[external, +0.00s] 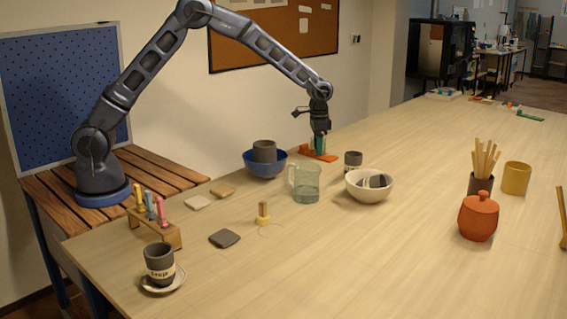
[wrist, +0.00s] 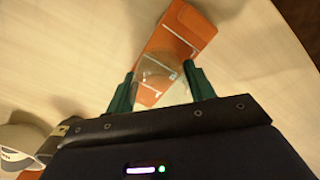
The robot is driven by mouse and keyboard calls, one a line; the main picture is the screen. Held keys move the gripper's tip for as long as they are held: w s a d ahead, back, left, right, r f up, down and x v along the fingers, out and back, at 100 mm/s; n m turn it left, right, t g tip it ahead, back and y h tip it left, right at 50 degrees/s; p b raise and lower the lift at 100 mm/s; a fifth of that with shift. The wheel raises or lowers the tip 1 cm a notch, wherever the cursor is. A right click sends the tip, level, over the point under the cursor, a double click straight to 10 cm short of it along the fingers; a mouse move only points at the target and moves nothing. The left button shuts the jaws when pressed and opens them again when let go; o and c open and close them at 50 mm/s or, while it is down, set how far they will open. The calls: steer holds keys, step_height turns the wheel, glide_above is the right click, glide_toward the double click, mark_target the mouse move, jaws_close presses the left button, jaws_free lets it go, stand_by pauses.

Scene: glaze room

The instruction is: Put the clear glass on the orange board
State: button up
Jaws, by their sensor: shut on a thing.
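My gripper (external: 319,146) is at the far side of the table, pointing down over the orange board (external: 328,157). In the wrist view its two green fingers (wrist: 161,90) are shut on the clear glass (wrist: 160,68), one on each side. The glass is see-through and overlaps the orange board (wrist: 185,28) there, with the board visible through and around it. I cannot tell whether the base of the glass touches the board. In the external view the glass is mostly hidden by the fingers and hard to make out.
A blue bowl (external: 253,168) holding a dark cup (external: 264,150) and a greenish glass jug (external: 306,186) stand nearby. A small dark cup (external: 353,159) and a cream bowl (external: 358,193) stand to the right.

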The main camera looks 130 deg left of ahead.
steer(key=o, duration=1.1)
steer(key=shift+c, duration=0.2)
step_height(320, 180, up, 12)
steer(key=shift+r, duration=0.15)
